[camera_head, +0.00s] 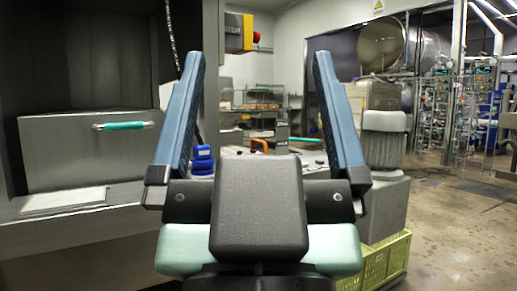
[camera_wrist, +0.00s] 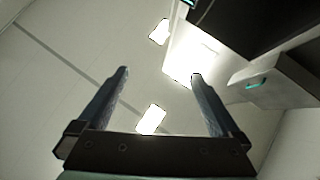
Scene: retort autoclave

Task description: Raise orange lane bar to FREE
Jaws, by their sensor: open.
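A small orange bent bar (camera_head: 259,145) shows in the head view, low between my fingers and well beyond them. It is small and partly hidden at its lower end, so its exact position against any FREE mark cannot be read. My gripper (camera_head: 258,55) is raised in front of the head camera, its two blue fingers wide apart and nothing between them. In the wrist view my gripper (camera_wrist: 159,74) is also open and empty, facing the ceiling. The orange bar does not show in the wrist view.
A grey cabinet with a teal handle (camera_head: 123,126) stands close on the left. A yellow box (camera_head: 240,33) with a red button hangs above centre. Blue round items (camera_head: 203,160) stand behind my left finger. Green crates (camera_head: 385,262) are at lower right. Open floor (camera_head: 450,215) lies right.

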